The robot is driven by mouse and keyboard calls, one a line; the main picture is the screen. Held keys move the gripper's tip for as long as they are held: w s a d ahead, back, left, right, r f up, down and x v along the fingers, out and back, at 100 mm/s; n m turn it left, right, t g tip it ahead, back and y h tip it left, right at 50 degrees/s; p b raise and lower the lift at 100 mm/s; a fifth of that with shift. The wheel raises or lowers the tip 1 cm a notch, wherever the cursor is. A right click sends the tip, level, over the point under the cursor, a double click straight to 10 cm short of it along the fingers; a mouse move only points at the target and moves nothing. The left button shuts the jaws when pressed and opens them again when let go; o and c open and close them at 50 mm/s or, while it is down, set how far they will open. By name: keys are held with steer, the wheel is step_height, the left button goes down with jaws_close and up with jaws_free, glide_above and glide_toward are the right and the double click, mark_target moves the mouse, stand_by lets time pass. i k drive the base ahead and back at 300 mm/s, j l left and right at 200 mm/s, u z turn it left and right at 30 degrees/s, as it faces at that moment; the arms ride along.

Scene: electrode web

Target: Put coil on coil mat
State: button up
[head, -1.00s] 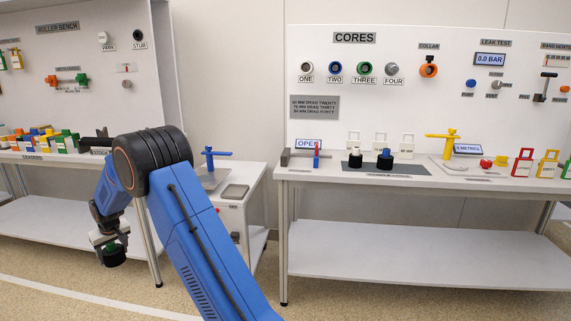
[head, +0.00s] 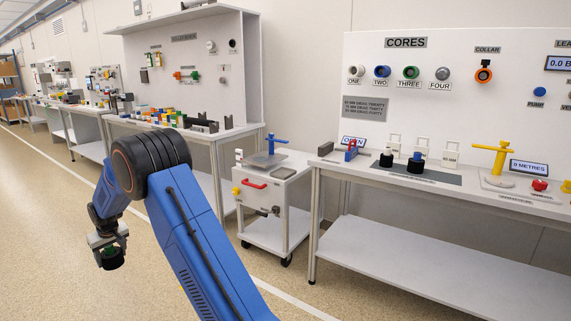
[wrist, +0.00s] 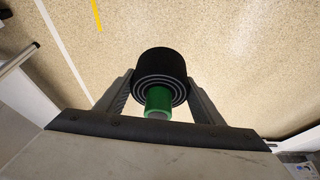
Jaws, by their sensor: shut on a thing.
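My gripper (head: 108,243) hangs at the left in the head view, over open floor. It is shut on a black coil with a green core (head: 112,260). In the wrist view the coil (wrist: 160,66) sits between the two fingers, with its green core (wrist: 158,99) facing the camera. A dark grey mat (head: 446,179) lies on the right bench and looks like the coil mat; its label is too small to read. Two other black coils stand on it, one with a pale core (head: 386,159) and one with a blue core (head: 417,163). My gripper is far from the mat.
A white cart (head: 270,195) with a red handle stands between the right bench (head: 330,187) and the roller bench (head: 225,135). Yellow (head: 495,160) and blue-red (head: 352,150) fixtures flank the mat. The floor at left is clear.

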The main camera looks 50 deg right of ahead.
mark_target(446, 177)
steer(key=k+l+z, duration=0.15)
steer(key=k+z, duration=0.35)
steer(key=k+l+z, duration=0.45)
steer(key=k+j, duration=0.05)
steer(key=j, duration=0.05)
